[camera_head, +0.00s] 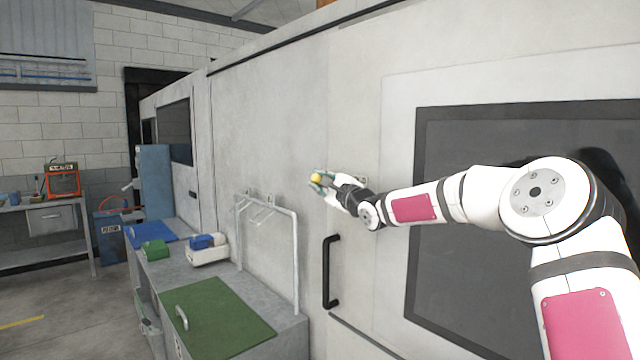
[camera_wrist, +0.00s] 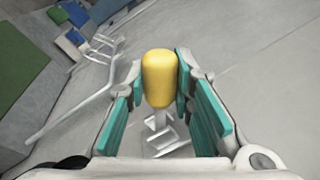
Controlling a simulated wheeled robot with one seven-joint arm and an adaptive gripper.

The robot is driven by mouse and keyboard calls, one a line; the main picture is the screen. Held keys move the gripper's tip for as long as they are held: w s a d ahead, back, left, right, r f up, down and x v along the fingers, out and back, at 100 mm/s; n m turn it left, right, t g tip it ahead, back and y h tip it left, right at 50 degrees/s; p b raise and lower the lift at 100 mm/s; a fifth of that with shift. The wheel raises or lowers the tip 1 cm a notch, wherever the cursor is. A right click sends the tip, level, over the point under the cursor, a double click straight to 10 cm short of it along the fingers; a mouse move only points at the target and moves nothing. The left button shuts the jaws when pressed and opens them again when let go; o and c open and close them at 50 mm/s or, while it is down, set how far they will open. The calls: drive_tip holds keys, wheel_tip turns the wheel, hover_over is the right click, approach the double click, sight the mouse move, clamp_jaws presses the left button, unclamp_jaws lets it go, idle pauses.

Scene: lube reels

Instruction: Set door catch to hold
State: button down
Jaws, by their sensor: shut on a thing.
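The door catch has a yellow knob (camera_head: 317,179) on the pale wall panel beside the large door. In the wrist view the yellow knob (camera_wrist: 159,78) sits on a grey metal lever and bracket (camera_wrist: 165,138). My gripper (camera_head: 322,181) reaches it from the right in the head view. In the wrist view the teal-padded fingers of my gripper (camera_wrist: 160,82) are closed on both sides of the knob. The label or marks of the catch positions do not show. A black door handle (camera_head: 328,272) is below my gripper.
A grey bench (camera_head: 255,325) stands below left with a green mat (camera_head: 222,318), a blue-and-white box (camera_head: 207,250) and a metal tube frame (camera_head: 296,260). The door's dark window (camera_head: 470,230) lies behind my arm. Floor is clear at lower left.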

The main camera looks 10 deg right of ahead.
idle(0.3)
drive_tip(key=c, duration=1.4)
unclamp_jaws()
drive_tip(key=shift+o, duration=0.2)
drive_tip(key=shift+s+d, duration=0.1)
drive_tip(key=v, duration=1.1)
drive_tip(key=shift+s, duration=0.35)
drive_tip(key=shift+d, duration=0.1)
